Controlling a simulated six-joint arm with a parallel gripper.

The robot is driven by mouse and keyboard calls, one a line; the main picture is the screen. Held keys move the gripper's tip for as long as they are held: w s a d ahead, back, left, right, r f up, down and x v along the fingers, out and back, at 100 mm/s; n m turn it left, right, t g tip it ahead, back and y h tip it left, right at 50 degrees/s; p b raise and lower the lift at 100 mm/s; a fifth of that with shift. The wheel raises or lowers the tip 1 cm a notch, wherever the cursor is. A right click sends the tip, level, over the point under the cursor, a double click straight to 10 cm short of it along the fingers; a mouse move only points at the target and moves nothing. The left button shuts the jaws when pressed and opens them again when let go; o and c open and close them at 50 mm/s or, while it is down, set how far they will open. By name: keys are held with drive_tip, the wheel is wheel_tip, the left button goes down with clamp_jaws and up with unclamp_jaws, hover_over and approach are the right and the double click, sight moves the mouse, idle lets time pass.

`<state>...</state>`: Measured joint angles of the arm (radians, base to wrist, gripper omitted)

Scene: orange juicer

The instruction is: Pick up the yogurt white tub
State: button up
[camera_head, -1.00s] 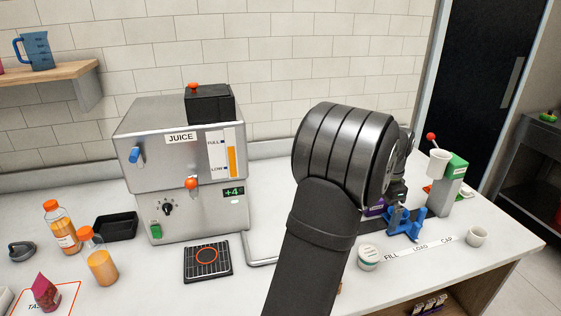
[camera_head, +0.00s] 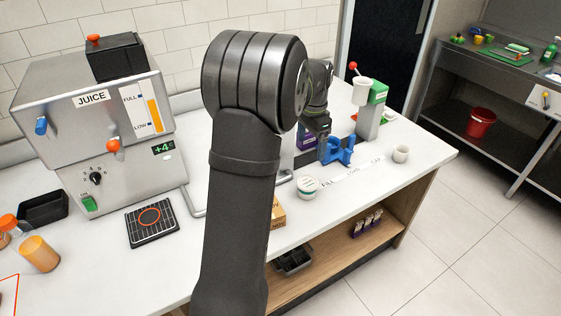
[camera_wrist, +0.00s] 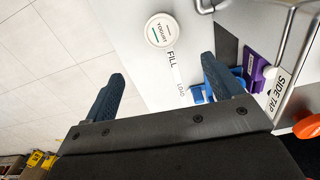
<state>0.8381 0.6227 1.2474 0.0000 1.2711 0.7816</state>
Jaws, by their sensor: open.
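The white yogurt tub (camera_head: 307,187) stands on the counter near its front edge, beside the FILL end of a label strip. In the wrist view its round white lid reads YOGURT (camera_wrist: 161,30), near the top edge of the picture. My gripper (camera_wrist: 163,68) is open and empty, with its two dark blue fingers apart. The tub appears beyond the fingertips, roughly between them in the picture, and apart from both.
A steel juicer (camera_head: 95,120) fills the left. In the wrist view a purple box (camera_wrist: 254,70) lies near the right finger.

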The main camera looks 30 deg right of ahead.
sight(307, 182)
drive_tip(key=shift+m, duration=0.5)
wheel_tip(307, 182, down, 14)
drive_tip(key=shift+w+a+r, duration=0.1)
drive_tip(key=shift+a, duration=0.05)
drive_tip(key=shift+f, duration=2.6)
drive_tip(key=shift+w+d, duration=0.1)
drive_tip(key=shift+d, duration=0.1)
drive_tip(key=c, duration=1)
